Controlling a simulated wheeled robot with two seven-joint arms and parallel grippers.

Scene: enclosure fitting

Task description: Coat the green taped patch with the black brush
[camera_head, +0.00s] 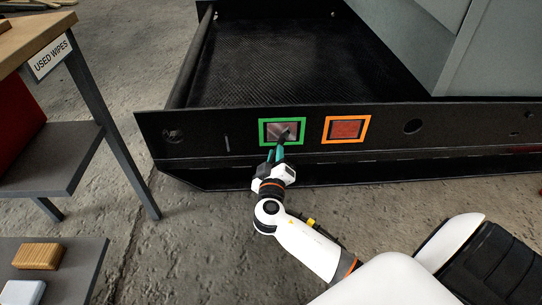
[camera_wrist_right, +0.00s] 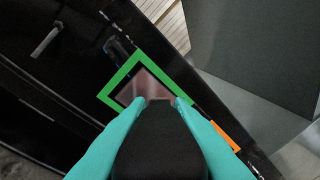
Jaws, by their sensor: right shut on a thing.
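The green taped patch (camera_head: 265,133) is a green square frame on the black side panel, with a greyish-pink area inside. It also shows in the right wrist view (camera_wrist_right: 121,81). My right gripper (camera_head: 275,152), with teal fingers, is in front of the patch's lower edge. It is shut on a black thing, which looks like the black brush (camera_wrist_right: 160,140); this fills the space between the fingers in the right wrist view. Its dark tip (camera_head: 284,135) overlaps the inside of the green frame. I cannot tell whether the tip touches the surface. My left gripper is not in view.
An orange taped patch (camera_head: 326,131) with a reddish inside is right of the green one. A black tray-like bed (camera_head: 275,65) lies behind the panel. At left stand a table labelled "USED WIPES" (camera_head: 52,58) and a shelf with a wooden-looking block (camera_head: 37,255).

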